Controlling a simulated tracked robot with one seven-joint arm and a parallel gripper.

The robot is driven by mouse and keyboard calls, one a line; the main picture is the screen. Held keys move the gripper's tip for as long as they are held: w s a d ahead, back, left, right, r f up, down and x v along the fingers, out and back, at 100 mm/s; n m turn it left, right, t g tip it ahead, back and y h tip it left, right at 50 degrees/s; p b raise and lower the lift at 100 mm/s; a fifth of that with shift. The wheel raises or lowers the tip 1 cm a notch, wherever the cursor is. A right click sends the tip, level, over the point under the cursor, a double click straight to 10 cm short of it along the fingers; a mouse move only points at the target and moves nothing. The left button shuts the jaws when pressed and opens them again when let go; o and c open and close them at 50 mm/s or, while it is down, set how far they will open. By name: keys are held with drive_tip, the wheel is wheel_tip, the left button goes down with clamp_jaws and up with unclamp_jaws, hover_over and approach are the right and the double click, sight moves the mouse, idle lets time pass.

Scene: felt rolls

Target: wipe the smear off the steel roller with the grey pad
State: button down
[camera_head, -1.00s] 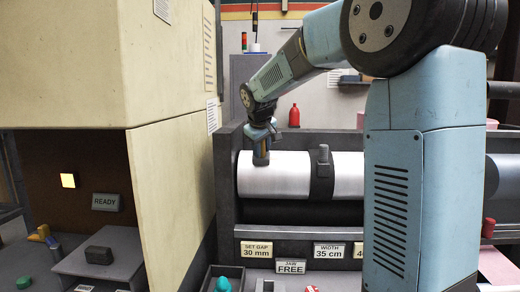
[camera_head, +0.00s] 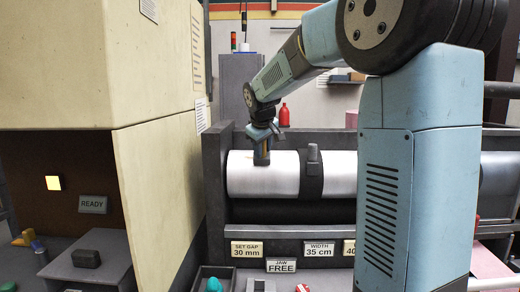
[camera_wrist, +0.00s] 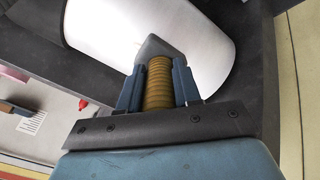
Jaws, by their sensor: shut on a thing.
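The steel roller (camera_head: 245,182) is a pale, shiny cylinder lying crosswise in a dark frame; it fills the top of the wrist view (camera_wrist: 205,50). My gripper (camera_head: 262,138) is above the roller's left section. In the wrist view my gripper (camera_wrist: 158,88) is shut on the ribbed, yellow-brown handle of the grey pad (camera_wrist: 154,46). The pad (camera_head: 261,159) is at the roller's surface and seems to touch it; its underside is hidden.
A dark band with a grey knob (camera_head: 313,155) circles the roller right of the pad. The frame's dark side plate (camera_head: 214,180) stands at the left, beside a cream cabinet (camera_head: 160,190). Label plates (camera_head: 281,265) and a tray with a teal object (camera_head: 214,285) are in front.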

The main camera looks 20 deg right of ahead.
drive_tip(key=shift+s+d, duration=0.35)
drive_tip(key=shift+d, duration=0.6)
drive_tip(key=shift+s+d, duration=0.3)
drive_tip(key=shift+d, duration=0.6)
drive_tip(key=shift+a, duration=0.1)
drive_tip(key=shift+w+a, duration=0.35)
drive_tip(key=shift+a, duration=0.55)
drive_tip(key=shift+w+a, duration=0.3)
drive_tip(key=shift+a, duration=0.6)
drive_tip(key=shift+a+f, duration=0.1)
drive_tip(key=shift+s+d, duration=0.3)
drive_tip(key=shift+d, duration=0.65)
drive_tip(key=shift+s+d, duration=0.3)
drive_tip(key=shift+d, duration=0.6)
